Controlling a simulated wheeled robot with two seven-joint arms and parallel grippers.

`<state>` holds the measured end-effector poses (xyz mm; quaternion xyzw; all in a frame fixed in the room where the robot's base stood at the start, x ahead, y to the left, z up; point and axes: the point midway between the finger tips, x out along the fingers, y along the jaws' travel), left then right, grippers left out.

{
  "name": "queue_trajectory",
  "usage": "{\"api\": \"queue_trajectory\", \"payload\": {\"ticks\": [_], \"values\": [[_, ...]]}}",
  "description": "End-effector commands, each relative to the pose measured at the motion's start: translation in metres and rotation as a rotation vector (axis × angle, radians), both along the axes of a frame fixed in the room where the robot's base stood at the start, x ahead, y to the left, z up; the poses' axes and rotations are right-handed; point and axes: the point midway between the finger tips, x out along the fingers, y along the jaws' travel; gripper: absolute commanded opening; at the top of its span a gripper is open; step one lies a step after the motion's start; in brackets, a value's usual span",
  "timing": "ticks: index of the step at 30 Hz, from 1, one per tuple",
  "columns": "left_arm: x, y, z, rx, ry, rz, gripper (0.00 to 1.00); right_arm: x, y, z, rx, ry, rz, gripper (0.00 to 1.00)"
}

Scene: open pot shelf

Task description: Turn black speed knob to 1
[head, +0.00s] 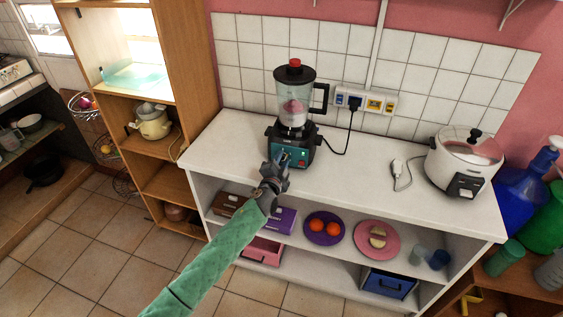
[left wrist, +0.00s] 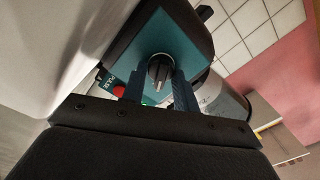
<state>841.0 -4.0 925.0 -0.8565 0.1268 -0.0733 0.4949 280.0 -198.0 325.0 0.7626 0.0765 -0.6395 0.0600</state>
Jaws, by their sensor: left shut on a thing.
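A blender (head: 294,112) with a black base, clear jar and red-topped lid stands on the white counter. Its teal front panel (head: 292,156) faces me. In the left wrist view the black speed knob (left wrist: 160,72) sits on the teal panel (left wrist: 148,45), with a light pointer line on it. My left gripper (head: 279,163) is at the panel, its two fingers (left wrist: 159,88) on either side of the knob and shut on it. A red button (left wrist: 119,90) is left of the knob. The speed numbers cannot be read. My right gripper is not in view.
A white rice cooker (head: 465,160) stands at the counter's right end, with a white plug (head: 397,168) beside it. The blender's black cord runs to the wall sockets (head: 365,102). The counter between the appliances (head: 365,165) is mostly clear.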

Motion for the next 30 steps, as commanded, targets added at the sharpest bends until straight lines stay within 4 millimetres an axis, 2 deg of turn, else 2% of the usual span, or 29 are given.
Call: {"api": "queue_trajectory", "payload": {"ticks": [1,4,13,17,20,30], "values": [[0.0,-0.001,0.0,-0.001,-0.001,-0.002,0.34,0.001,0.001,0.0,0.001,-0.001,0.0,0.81],[0.0,-0.001,0.0,-0.001,0.0,-0.001,0.52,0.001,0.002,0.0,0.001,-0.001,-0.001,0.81],[-0.001,0.0,-0.001,-0.001,0.0,-0.001,0.52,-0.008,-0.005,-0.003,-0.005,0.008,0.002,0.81],[-0.01,0.003,-0.002,-0.001,0.0,-0.001,0.52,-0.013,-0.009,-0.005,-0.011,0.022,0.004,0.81],[-0.024,0.007,-0.004,-0.001,0.0,-0.001,0.52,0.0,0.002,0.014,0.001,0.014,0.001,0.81],[-0.067,0.02,-0.002,-0.002,0.001,-0.001,0.52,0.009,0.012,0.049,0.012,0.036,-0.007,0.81]]}}
